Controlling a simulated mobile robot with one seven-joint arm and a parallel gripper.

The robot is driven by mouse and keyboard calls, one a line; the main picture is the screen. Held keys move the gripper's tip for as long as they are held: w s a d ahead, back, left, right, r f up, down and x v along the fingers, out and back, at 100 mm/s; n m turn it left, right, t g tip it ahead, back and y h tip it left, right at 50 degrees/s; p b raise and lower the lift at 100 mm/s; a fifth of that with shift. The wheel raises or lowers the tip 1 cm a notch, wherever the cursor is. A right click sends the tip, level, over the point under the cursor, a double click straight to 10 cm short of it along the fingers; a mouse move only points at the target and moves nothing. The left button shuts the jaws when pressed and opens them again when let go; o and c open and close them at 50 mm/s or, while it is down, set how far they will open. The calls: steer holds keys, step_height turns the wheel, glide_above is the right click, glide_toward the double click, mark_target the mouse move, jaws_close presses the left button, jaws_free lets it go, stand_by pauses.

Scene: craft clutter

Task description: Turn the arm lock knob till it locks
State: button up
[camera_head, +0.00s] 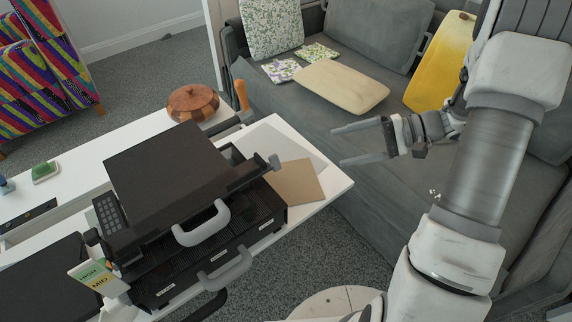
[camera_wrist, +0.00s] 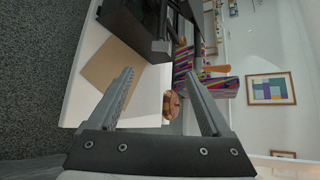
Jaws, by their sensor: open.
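A black machine (camera_head: 165,180) with grey handles stands on the white table.
A brown board (camera_head: 296,182) lies on the table's right end, under the knob's side. A copper-coloured lidded pot (camera_head: 193,103) and an orange handle (camera_head: 241,95) are behind the machine. A card stand (camera_head: 90,275) is at front left. A grey sofa (camera_head: 385,200) lies beyond the table.

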mark_target(278, 161)
steer(key=b+x, duration=0.3)
steer(key=x, duration=1.4)
steer(key=shift+w+a+f+b, duration=0.1)
steer(key=shift+a+b, duration=0.1)
steer(key=shift+b, duration=0.2)
jaws_close()
